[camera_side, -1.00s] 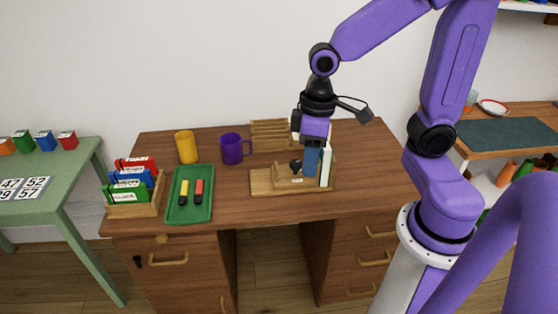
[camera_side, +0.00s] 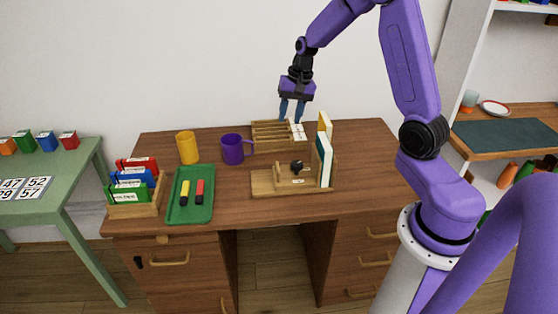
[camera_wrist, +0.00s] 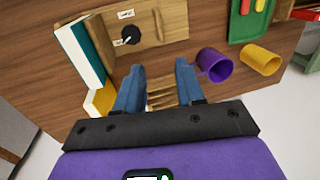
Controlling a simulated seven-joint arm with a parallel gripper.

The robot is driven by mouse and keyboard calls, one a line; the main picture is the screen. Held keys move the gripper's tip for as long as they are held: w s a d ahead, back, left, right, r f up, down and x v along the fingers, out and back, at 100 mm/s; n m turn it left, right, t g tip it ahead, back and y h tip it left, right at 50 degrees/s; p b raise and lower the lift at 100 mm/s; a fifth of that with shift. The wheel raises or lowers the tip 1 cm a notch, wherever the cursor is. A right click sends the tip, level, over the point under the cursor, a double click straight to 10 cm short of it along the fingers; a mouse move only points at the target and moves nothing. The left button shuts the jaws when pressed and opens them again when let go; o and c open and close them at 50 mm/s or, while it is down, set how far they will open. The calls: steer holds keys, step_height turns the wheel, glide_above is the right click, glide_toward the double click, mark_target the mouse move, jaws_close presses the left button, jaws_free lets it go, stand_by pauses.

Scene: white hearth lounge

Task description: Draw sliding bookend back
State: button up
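The wooden book rack (camera_side: 262,184) lies at the middle right of the desk. Its sliding bookend has a black knob (camera_side: 297,166), which also shows in the wrist view (camera_wrist: 131,35). A teal book with white pages (camera_side: 325,162) stands upright to the right of the knob; it is at upper left in the wrist view (camera_wrist: 80,52). A yellow-edged book (camera_side: 325,124) shows behind it. My gripper (camera_side: 291,117) is open and empty, above the slatted holder behind the rack. Its two blue fingers are spread apart in the wrist view (camera_wrist: 159,72).
A slatted wooden holder (camera_side: 268,135) stands at the back of the desk. A purple mug (camera_side: 232,149), a yellow mug (camera_side: 187,147) and a green tray (camera_side: 184,212) with markers are to the left. The front right of the desk is bare.

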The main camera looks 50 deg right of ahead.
mark_target(277, 165)
steer(key=f, duration=0.5)
steer(key=w+a+f, duration=0.1)
steer(key=f, duration=0.5)
steer(key=w+a+f, duration=0.1)
steer(key=f, duration=0.5)
steer(key=shift+w+a, duration=0.2)
jaws_close()
stand_by(0.9)
